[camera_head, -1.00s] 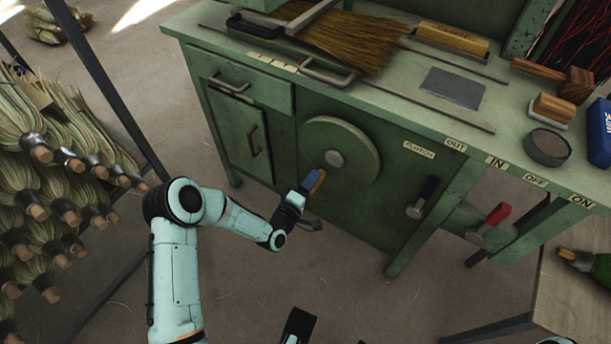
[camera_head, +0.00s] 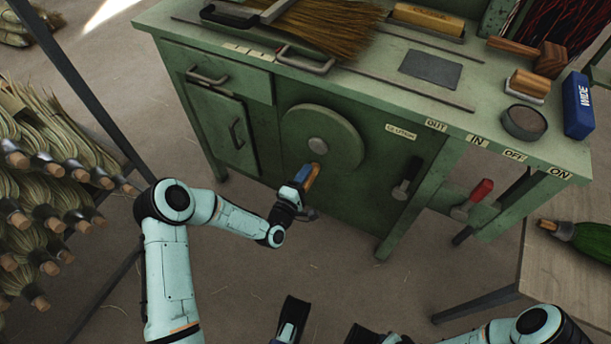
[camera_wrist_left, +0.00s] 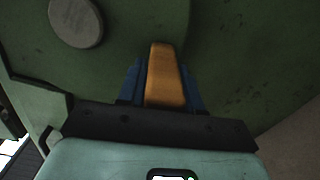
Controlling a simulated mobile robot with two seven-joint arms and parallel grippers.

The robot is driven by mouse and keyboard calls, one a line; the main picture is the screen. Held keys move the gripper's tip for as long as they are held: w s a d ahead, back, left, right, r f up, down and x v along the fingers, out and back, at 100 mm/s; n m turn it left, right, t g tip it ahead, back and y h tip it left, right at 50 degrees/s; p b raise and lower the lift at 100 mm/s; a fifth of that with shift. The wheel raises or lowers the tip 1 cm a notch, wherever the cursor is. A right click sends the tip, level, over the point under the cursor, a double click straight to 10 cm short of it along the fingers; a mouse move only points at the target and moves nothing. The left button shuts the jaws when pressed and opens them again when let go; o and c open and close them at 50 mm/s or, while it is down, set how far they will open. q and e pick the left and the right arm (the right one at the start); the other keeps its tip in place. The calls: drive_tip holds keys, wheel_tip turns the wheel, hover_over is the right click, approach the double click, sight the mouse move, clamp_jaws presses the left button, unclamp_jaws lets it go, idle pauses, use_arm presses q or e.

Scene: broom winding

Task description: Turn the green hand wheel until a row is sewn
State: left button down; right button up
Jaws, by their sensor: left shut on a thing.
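The green hand wheel (camera_head: 337,127) is a round disc on the front of the green workbench, with a grey hub (camera_head: 318,146) in its middle. A wooden handle (camera_head: 312,176) sticks out near the wheel's lower edge. My left gripper (camera_head: 304,175) is shut on this handle. In the left wrist view the orange-brown handle (camera_wrist_left: 165,75) sits between the blue fingers, with the grey hub (camera_wrist_left: 76,22) at upper left. My right gripper (camera_head: 292,318) shows only in part at the bottom edge, and its jaws are not clear. The broom (camera_head: 322,28) lies on the bench top under a metal bar.
A black-handled lever (camera_head: 406,180) and a red-handled lever (camera_head: 474,196) are to the right of the wheel. A mallet (camera_head: 541,55), a round tin (camera_head: 524,122) and a blue box (camera_head: 578,104) stand on the bench. Broom bundles (camera_head: 50,170) hang on a rack at left.

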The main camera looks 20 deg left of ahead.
use_arm(q)
drive_tip(key=shift+f, duration=0.15)
drive_tip(key=c, duration=0.8)
unclamp_jaws()
drive_tip(key=shift+c, duration=0.2)
drive_tip(key=shift+s, duration=0.15)
drive_tip(key=s+a+p, duration=0.1)
drive_tip(key=s+p, duration=0.1)
drive_tip(key=s, duration=1.1)
drive_tip(key=shift+p, duration=0.35)
use_arm(e)
drive_tip(key=shift+t, duration=0.5)
drive_tip(key=shift+w+a+r, duration=0.2)
drive_tip(key=shift+w+r, duration=0.15)
drive_tip(key=shift+r, duration=0.35)
drive_tip(key=shift+w+a+r, duration=0.25)
drive_tip(key=shift+w+r, duration=0.15)
drive_tip(key=shift+r, duration=0.35)
drive_tip(key=shift+w+a+r, duration=0.2)
drive_tip(key=shift+w+r, duration=0.15)
drive_tip(key=shift+r, duration=0.35)
